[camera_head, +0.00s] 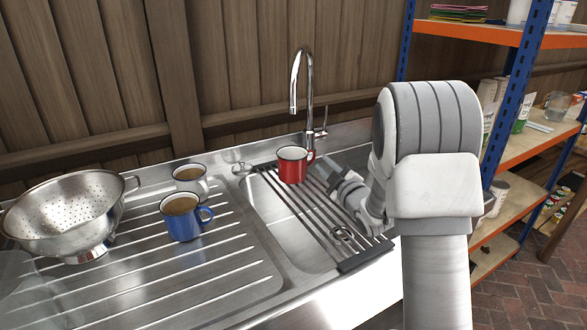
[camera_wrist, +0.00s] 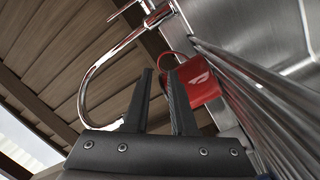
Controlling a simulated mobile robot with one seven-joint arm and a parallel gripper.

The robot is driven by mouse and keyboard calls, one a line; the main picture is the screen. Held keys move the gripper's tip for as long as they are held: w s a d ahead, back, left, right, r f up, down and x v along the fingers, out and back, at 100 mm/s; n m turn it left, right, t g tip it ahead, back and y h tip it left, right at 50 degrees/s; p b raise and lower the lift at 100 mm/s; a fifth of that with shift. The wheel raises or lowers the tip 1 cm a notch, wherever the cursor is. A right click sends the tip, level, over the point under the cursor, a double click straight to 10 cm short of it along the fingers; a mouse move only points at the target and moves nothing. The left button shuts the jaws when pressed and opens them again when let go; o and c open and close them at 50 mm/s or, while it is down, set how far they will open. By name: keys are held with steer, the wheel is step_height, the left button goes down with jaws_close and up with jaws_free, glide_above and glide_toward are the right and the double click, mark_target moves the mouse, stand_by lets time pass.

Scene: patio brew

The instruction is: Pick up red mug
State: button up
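I cannot tell whether a fingertip touches the handle.
The chrome faucet (camera_head: 308,100) rises behind the mug. The roll-up rack (camera_head: 322,221) spans the sink. A blue mug (camera_head: 184,222), a white mug (camera_head: 190,181) and a metal colander (camera_head: 70,213) stand on the drainboard at left. A shelf unit (camera_head: 498,34) stands at right.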

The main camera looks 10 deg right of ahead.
mark_target(314, 154)
steer(key=shift+x, duration=4.1)
jaws_close()
steer(key=shift+d, duration=0.1)
